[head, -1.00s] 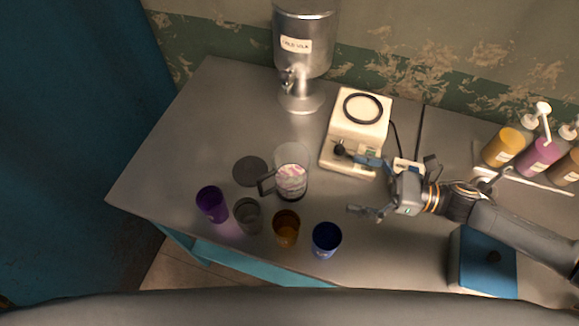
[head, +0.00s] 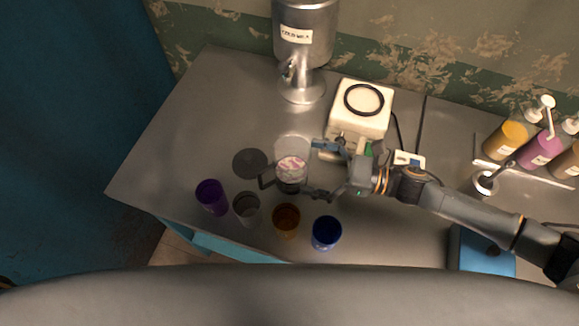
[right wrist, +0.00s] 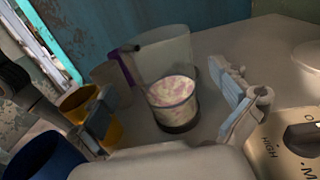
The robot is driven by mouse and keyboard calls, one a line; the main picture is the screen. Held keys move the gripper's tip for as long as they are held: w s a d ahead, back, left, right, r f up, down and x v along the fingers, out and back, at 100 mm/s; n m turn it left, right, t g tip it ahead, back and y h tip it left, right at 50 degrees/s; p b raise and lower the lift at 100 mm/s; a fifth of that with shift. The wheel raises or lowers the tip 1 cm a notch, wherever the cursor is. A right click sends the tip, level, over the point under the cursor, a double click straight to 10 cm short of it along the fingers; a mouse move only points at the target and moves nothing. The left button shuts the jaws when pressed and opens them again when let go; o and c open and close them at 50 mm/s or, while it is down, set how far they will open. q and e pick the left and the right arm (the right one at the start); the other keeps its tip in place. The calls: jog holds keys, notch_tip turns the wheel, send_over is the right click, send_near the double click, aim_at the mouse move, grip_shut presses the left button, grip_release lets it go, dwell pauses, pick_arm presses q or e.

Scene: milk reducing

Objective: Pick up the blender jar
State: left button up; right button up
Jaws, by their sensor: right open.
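The blender jar (head: 291,168) is clear, with pink and white contents. It stands upright on the grey table (head: 215,110), with its dark handle to the left. It also shows in the middle of the right wrist view (right wrist: 172,98). My right gripper (head: 318,170) is open, just right of the jar, with its fingers pointing left toward it. In the right wrist view the fingers (right wrist: 170,112) lie on either side of the jar's lower part, and the jaws hold nothing. My left gripper is not in view.
Purple (head: 211,197), grey (head: 247,208), orange (head: 286,220) and blue (head: 326,233) cups line the front edge. A dark round lid (head: 250,163) lies left of the jar. The white blender base (head: 360,110) and metal dispenser (head: 303,50) stand behind. Pump bottles (head: 541,149) stand at right.

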aim_at(275, 154)
jog(key=x, duration=0.1)
jog(key=p+x, duration=0.2)
jog(key=shift+w+a+r, duration=0.15)
jog(key=shift+a+r, duration=0.15)
jog(key=shift+a, duration=0.1)
jog(key=shift+w+a+f, duration=0.15)
jog(key=shift+a+f, duration=0.05)
jog(key=shift+a, duration=0.3)
jog(key=shift+d, duration=0.1)
jog(key=c, duration=1.8)
jog(key=shift+r, duration=0.1)
jog(key=shift+r, duration=0.45)
jog(key=s+a+r+b, duration=0.1)
jog(key=s+a+r, duration=0.1)
jog(key=s+r, duration=0.2)
jog(key=s+a+r, duration=0.3)
jog(key=r, duration=0.1)
jog(key=s+a+r+b, duration=0.1)
jog(key=s+a+r, duration=0.1)
jog(key=s+r, duration=0.2)
jog(key=shift+s+a+b, duration=0.35)
jog(key=shift+a, duration=0.05)
